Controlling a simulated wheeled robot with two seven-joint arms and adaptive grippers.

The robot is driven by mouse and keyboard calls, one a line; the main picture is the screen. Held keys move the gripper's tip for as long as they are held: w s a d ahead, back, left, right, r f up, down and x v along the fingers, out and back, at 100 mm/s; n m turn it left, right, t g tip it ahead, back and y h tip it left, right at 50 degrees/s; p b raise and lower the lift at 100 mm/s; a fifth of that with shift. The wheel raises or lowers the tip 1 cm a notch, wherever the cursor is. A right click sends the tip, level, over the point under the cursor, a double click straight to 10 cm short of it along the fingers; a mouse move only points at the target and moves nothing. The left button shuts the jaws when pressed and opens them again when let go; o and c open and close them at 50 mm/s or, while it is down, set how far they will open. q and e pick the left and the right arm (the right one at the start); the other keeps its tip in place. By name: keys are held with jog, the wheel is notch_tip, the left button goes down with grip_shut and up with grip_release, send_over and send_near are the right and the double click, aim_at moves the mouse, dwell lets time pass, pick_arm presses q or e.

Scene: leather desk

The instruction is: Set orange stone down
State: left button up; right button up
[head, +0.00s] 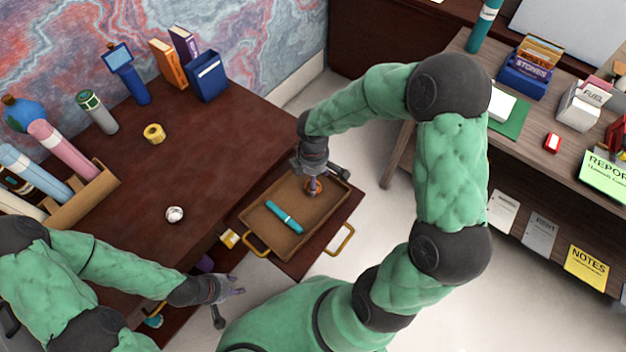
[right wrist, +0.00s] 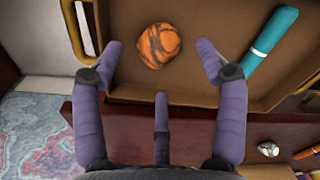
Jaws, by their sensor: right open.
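The orange stone (right wrist: 160,45), striped with black, lies on the floor of the brown tray (right wrist: 208,90) in the right wrist view. In the head view the stone (head: 313,187) shows partly under my right gripper (head: 322,174), inside the tray (head: 262,226). My right gripper (right wrist: 160,75) is open, its purple fingers spread, with the stone beyond the fingertips and no finger visibly touching it. My left gripper (head: 230,303) is empty, with its fingers apart, beside the desk front at the lower left.
A teal cylinder (head: 284,216) lies in the tray, which has gold handles (head: 341,240) and rests on a pulled-out drawer. A whitish ball (head: 174,214) and a yellow roll (head: 154,134) sit on the desk. A second desk (head: 470,120) with boxes stands at right.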

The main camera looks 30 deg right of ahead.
notch_tip(320, 180, up, 8)
jog(key=p, duration=0.2)
